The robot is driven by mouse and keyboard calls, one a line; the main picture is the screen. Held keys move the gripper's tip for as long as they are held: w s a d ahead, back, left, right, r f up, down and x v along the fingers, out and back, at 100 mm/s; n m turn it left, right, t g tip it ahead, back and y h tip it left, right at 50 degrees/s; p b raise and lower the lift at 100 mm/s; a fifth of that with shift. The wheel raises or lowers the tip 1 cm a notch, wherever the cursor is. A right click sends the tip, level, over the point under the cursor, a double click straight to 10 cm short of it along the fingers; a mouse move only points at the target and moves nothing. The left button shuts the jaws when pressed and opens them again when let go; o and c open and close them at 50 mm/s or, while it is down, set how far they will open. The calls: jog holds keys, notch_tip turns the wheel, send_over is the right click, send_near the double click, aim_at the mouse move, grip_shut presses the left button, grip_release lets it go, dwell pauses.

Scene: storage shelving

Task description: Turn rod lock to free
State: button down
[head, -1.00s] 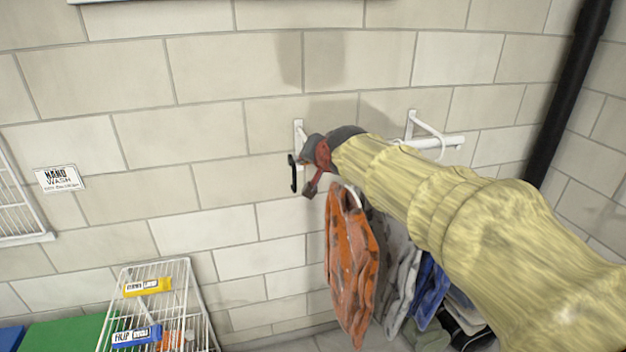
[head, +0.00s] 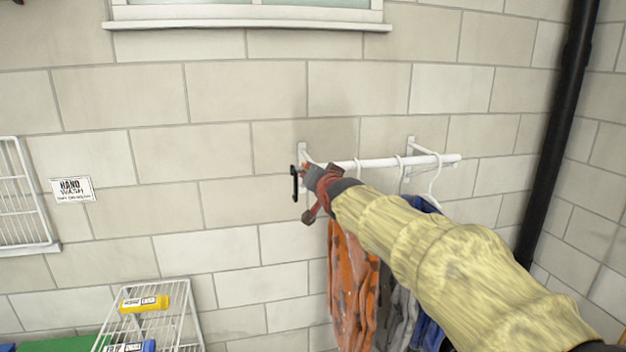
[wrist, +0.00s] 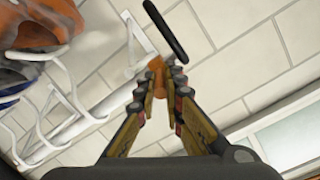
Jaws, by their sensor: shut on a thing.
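A white rod (head: 385,162) is mounted on the brick wall, with a black bar-shaped handle (head: 294,183) at its left end. The black bar also shows in the wrist view (wrist: 166,30), just beyond my fingertips. My gripper (head: 308,178) is at the rod's left end, beside the black bar. In the wrist view, my fingers (wrist: 157,78) are closed on a small orange piece (wrist: 156,66) near the rod's end. The black bar lies apart from the fingers. I cannot tell how the orange piece joins the rod, or its lock position; the fingers partly hide it.
An orange garment (head: 352,285) and blue and grey clothes hang from the rod below my arm. White hangers (head: 436,180) sit toward its right. A wire rack (head: 165,325) stands lower left, and a black pipe (head: 562,130) runs down the right corner.

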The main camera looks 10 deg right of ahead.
jog(key=shift+r, duration=0.15)
jog(key=c, duration=1.9)
grip_release()
jog(key=shift+s, duration=0.1)
jog(key=s, duration=0.4)
jog(key=s+r, duration=0.1)
jog(key=s, duration=0.6)
jog(key=shift+s+r, duration=0.3)
